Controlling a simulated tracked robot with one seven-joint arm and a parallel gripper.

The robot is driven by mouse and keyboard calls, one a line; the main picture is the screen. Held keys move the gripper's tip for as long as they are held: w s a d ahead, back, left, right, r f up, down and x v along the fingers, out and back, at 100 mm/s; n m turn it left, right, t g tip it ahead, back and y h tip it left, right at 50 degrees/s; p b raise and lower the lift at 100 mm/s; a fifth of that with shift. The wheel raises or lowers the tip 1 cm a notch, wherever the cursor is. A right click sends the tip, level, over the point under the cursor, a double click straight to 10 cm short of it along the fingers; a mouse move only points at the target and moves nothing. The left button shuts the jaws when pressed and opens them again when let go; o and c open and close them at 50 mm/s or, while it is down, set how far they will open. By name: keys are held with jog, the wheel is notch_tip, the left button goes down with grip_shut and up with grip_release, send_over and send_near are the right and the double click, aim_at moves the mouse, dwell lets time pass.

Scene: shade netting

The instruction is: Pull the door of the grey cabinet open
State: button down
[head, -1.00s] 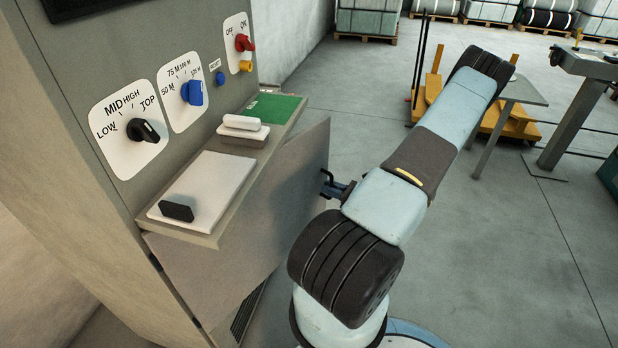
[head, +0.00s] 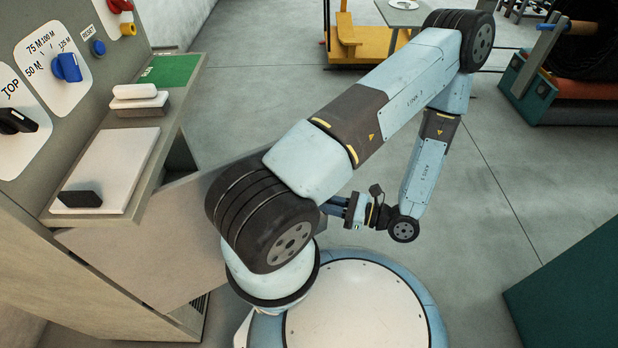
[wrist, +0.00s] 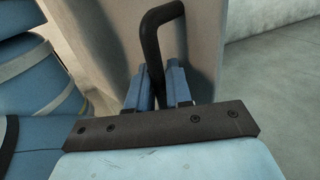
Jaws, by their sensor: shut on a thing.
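The grey cabinet (head: 60,285) stands at the left in the head view. Its door (head: 165,245), a plain grey panel below the shelf, stands out at an angle from the cabinet front, so it is partly open. My arm hides the door's outer edge in the head view. In the wrist view the door (wrist: 100,35) is close in front, with a black bent-bar handle (wrist: 151,45). My gripper (wrist: 158,78) is shut on the handle, one blue finger on each side of the bar. In the head view my gripper (head: 332,206) shows partly behind my arm.
Above the door, a shelf (head: 165,130) juts out with a white pad, a white-topped block and a green patch. Knobs sit on the panel above. A teal block (head: 570,290) stands at right. Open concrete floor (head: 500,200) lies right of my arm.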

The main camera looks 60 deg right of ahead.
jog(key=s+a, duration=0.4)
jog(key=s, duration=0.1)
jog(key=shift+s+a, duration=0.3)
jog(key=shift+s, duration=0.05)
jog(key=shift+f, duration=0.1)
jog(key=c, duration=1.2)
grip_release()
